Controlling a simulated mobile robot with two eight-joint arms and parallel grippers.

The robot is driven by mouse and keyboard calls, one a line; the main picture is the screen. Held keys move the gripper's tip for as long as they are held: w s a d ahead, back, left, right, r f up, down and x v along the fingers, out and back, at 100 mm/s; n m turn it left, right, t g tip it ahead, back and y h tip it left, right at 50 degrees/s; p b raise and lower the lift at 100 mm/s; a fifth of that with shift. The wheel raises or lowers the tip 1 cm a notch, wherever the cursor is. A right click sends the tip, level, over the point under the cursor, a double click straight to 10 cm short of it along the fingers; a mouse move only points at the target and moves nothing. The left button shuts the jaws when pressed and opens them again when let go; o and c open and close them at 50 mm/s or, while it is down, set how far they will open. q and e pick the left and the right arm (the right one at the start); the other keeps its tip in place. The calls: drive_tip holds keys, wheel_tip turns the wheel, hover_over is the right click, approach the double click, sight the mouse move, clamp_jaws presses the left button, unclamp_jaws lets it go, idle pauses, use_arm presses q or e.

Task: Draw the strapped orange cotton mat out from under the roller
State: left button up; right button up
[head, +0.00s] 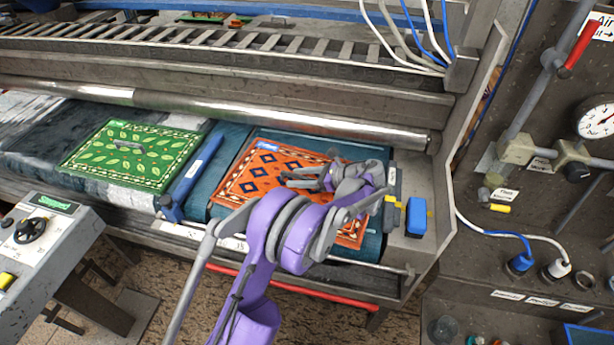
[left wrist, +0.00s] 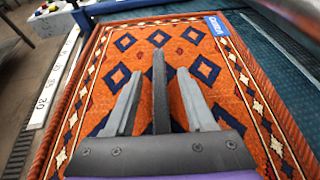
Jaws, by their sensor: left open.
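The orange mat (head: 250,185), patterned with dark blue diamonds, lies on the dark teal bed, its far edge close to the shiny roller (head: 250,112). My left gripper (head: 308,178) is over the mat's right half and hides part of it. In the left wrist view the open fingers (left wrist: 160,95) point along the mat (left wrist: 205,48), which carries a blue tag (left wrist: 217,25) at its far right corner. A dark upright bar stands between the fingers; I cannot tell whether it is a strap. No hold on the mat shows. My right gripper is not in view.
A green leaf-patterned mat (head: 105,160) with a grey handle-like piece lies to the left, beyond a blue divider (head: 195,170). A blue block (head: 416,217) is at the right end. A control box (head: 40,235) stands front left, and a red bar (head: 300,287) runs below the bed.

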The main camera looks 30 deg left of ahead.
use_arm(q)
clamp_jaws()
idle(0.3)
idle(1.2)
